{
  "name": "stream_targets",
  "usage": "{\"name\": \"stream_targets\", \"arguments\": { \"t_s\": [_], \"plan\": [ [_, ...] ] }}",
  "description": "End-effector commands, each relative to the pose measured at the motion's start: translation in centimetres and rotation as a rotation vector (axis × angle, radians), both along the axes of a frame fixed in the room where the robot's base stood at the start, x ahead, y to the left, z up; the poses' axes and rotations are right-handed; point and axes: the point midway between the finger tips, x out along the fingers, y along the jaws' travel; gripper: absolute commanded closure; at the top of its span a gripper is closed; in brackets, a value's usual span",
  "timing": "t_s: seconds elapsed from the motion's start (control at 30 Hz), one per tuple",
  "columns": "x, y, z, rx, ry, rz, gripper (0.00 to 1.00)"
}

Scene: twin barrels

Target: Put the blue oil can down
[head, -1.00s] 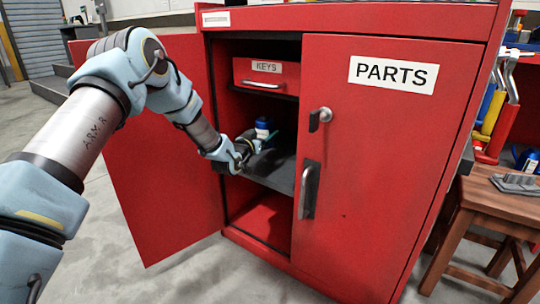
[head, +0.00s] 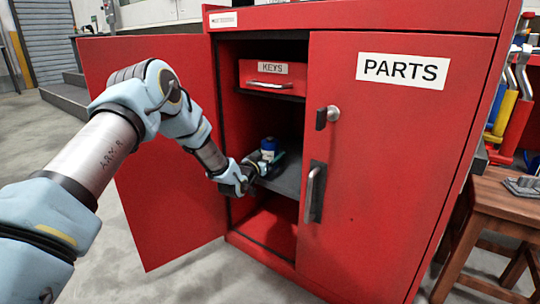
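The blue oil can (head: 269,146) is upright with a pale band, at the front of the middle shelf (head: 287,178) in the open left bay of the red cabinet. My gripper (head: 263,169) reaches in from the left, its dark fingers around the lower part of the can. It looks shut on the can, though the fingers and wrist hide the can's base. I cannot tell whether the base touches the shelf.
The left cabinet door (head: 150,160) stands open behind my arm. The right door (head: 380,170), labelled PARTS, is closed. A KEYS drawer (head: 273,77) sits above the shelf. A wooden stool (head: 490,205) stands at the right.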

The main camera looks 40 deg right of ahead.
Motion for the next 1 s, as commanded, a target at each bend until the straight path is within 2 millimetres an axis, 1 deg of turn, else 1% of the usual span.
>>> {"name": "stream_targets", "arguments": {
  "t_s": [0.03, 0.07, 0.27, 0.37, 0.43, 0.57, 0.8, 0.9, 1.0],
  "plan": [
    [0.0, 0.0, 0.0, 0.0, 0.0, 0.0, 0.03],
    [0.0, 0.0, 0.0, 0.0, 0.0, 0.0, 0.0],
    [0.0, 0.0, 0.0, 0.0, 0.0, 0.0, 0.0],
    [0.0, 0.0, 0.4, -0.001, 0.0, 0.0, 0.0],
    [-0.2, 0.5, 0.5, 0.001, 0.0, 0.0, 0.0],
    [-1.0, 2.5, 0.6, 0.004, 0.002, 0.0, 0.0],
    [-3.1, 7.2, 0.6, 0.003, 0.003, 0.001, 0.0],
    [-3.8, 8.8, 0.5, 0.002, 0.003, 0.001, 0.0],
    [-4.3, 10.0, 0.4, 0.003, 0.001, 0.0, 0.0]
  ]
}}
